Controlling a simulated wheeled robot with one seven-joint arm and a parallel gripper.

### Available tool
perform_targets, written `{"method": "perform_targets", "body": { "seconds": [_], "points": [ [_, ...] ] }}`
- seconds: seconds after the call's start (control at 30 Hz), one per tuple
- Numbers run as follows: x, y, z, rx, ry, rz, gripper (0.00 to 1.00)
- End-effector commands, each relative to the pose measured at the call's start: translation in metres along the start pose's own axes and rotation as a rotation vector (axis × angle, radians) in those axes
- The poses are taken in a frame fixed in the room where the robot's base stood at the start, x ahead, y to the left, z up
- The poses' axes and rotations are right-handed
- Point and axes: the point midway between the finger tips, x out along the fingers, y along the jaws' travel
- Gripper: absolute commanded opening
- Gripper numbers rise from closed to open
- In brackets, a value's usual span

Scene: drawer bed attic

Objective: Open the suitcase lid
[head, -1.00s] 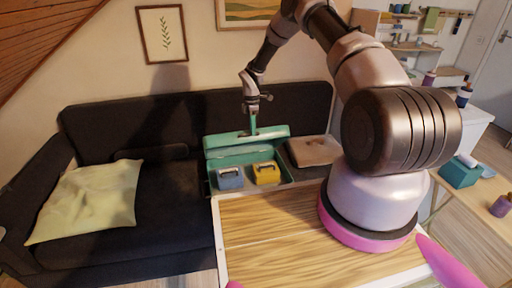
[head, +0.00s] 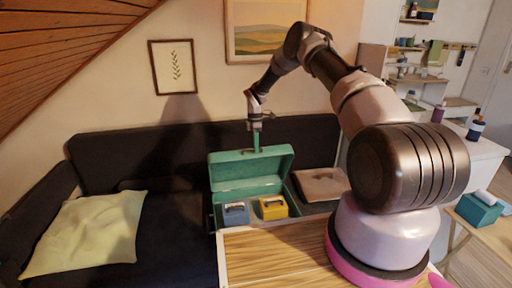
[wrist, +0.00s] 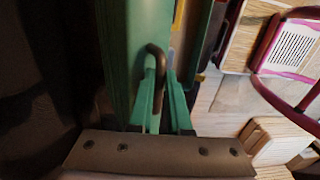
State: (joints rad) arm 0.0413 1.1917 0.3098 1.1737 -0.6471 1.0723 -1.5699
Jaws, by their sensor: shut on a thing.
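The teal suitcase (head: 217,212) stands at the far edge of the wooden tabletop, before the sofa. Its lid (head: 232,167) is raised and stands steeply, the lining facing me. A blue-grey case (head: 236,214) and a yellow case (head: 273,208) sit in the base. My gripper (head: 257,150) is at the lid's top edge, reaching down from above. In the wrist view, my green fingers (wrist: 162,105) are shut on a dark, curved handle (wrist: 155,62) on the outside of the lid. The fingertips are partly hidden by the handle and the lid.
A brown folded item (head: 322,184) lies right of the suitcase. The dark sofa (head: 185,215) with a pale yellow pillow (head: 88,232) is behind and to the left. The bare wooden tabletop (head: 275,255) is in front. A teal box (head: 478,209) stands on a side table at right.

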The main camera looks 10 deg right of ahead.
Motion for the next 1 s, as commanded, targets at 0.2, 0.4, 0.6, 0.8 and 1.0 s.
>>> {"method": "perform_targets", "body": {
  "seconds": [0.2,0.4,0.6,0.8,1.0],
  "points": [
    [0.003,-0.001,0.002,0.000,-0.002,-0.003,0.28],
    [0.001,-0.001,0.001,0.000,-0.001,-0.002,0.28],
    [-0.020,0.000,0.001,-0.001,-0.001,0.002,0.28],
    [-0.061,0.001,0.001,0.000,-0.002,0.002,0.28],
    [-0.093,0.000,0.001,0.000,-0.002,0.000,0.28]
  ]
}}
